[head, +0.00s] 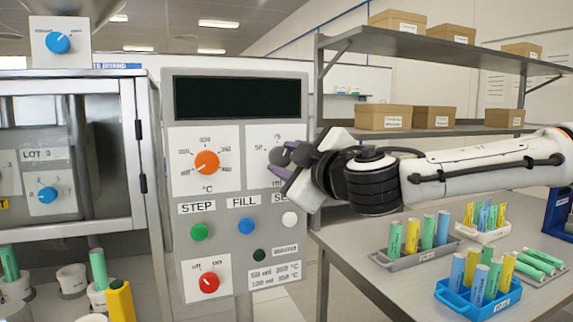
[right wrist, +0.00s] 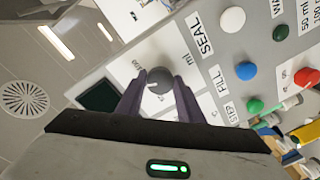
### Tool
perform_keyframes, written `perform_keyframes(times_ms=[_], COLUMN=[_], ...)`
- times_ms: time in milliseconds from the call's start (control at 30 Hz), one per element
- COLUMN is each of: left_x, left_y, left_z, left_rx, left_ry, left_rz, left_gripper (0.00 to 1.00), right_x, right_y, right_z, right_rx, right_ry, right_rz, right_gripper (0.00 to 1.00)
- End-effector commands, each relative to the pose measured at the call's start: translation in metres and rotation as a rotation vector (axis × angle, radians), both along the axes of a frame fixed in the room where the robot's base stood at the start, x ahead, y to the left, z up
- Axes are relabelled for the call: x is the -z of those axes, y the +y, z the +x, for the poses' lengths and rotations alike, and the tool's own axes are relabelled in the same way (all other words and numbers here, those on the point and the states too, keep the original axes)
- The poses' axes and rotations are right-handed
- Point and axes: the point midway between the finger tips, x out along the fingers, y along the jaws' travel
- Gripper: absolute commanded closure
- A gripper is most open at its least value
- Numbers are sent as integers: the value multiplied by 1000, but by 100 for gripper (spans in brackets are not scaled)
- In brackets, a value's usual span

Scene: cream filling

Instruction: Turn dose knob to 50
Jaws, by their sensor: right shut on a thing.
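The grey dose knob (right wrist: 159,82) sits on a white dial plate marked "ml" on the control panel (head: 238,185). My right gripper (right wrist: 159,92) is shut on the knob, one finger on each side of it. In the head view the right gripper (head: 290,165) covers much of the knob and dial, and only the marks 50 and 75 show clearly. The knob's pointer direction cannot be told. The panel's dark display (head: 237,98) shows no reading. My left gripper is not in view.
An orange temperature knob (head: 206,162) is left of the dose dial. Green (head: 199,232), blue (head: 246,227) and white (head: 290,219) buttons and a red on/off knob (head: 209,282) are below. A table (head: 350,240) with trays of coloured tubes stands at the right, under shelves of boxes.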

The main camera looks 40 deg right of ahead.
Motion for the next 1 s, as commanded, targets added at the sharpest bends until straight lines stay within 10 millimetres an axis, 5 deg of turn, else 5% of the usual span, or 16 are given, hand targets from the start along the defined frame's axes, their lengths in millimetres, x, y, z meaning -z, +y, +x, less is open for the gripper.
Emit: perform_keyframes(times_ms=[1000], left_x=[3], left_y=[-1], left_z=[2], left_rx=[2], left_ry=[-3], left_rz=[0], left_gripper=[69], right_x=[-1], right_y=[2], right_z=[0], right_rx=[-2], right_ry=[228], right_rz=[-942], right_gripper=[89])
